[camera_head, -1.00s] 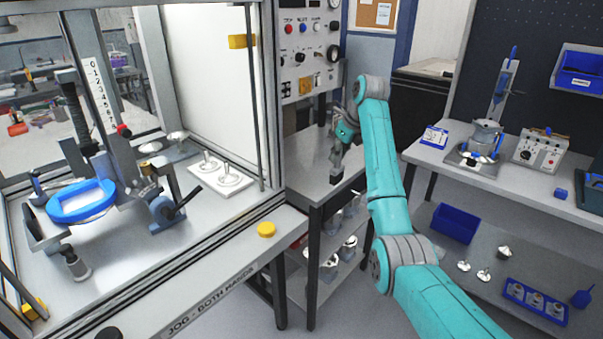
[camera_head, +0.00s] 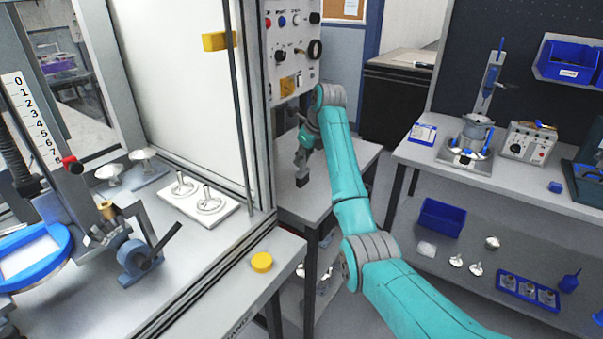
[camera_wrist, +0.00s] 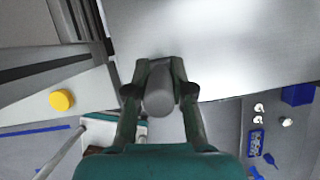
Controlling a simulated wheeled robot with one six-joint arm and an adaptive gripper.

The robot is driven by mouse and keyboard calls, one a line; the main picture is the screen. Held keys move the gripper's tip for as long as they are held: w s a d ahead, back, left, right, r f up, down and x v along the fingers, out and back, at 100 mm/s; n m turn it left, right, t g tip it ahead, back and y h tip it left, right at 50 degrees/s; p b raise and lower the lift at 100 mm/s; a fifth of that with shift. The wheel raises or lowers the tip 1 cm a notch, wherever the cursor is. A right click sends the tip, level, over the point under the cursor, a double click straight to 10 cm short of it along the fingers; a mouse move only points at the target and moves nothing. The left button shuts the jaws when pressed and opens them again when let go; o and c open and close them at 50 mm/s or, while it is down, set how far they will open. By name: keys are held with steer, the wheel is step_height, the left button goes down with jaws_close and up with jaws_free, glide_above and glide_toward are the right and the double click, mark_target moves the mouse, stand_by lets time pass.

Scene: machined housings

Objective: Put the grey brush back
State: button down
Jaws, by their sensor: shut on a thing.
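My gripper (camera_wrist: 160,68) is shut on the grey brush (camera_wrist: 159,98), whose rounded grey end shows between the fingers in the wrist view. In the head view my gripper (camera_head: 303,158) hangs over the grey side table (camera_head: 345,165) beside the glass-walled machine, with the dark grey end of the brush (camera_head: 303,181) below it. I cannot tell how far the brush is above the table top. The bristles are not clearly visible.
The machine's frame and a control panel (camera_head: 291,50) stand close to the arm. A yellow button (camera_head: 262,262) sits on the machine's front ledge. A right bench (camera_head: 440,163) carries a pot and instruments; its lower shelf holds a blue bin (camera_head: 442,219). The visible side table top is mostly clear.

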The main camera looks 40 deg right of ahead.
mark_target(302, 170)
steer(key=shift+f, duration=2.3)
steer(key=shift+f, duration=0.1)
steer(key=c, duration=1)
jaws_free()
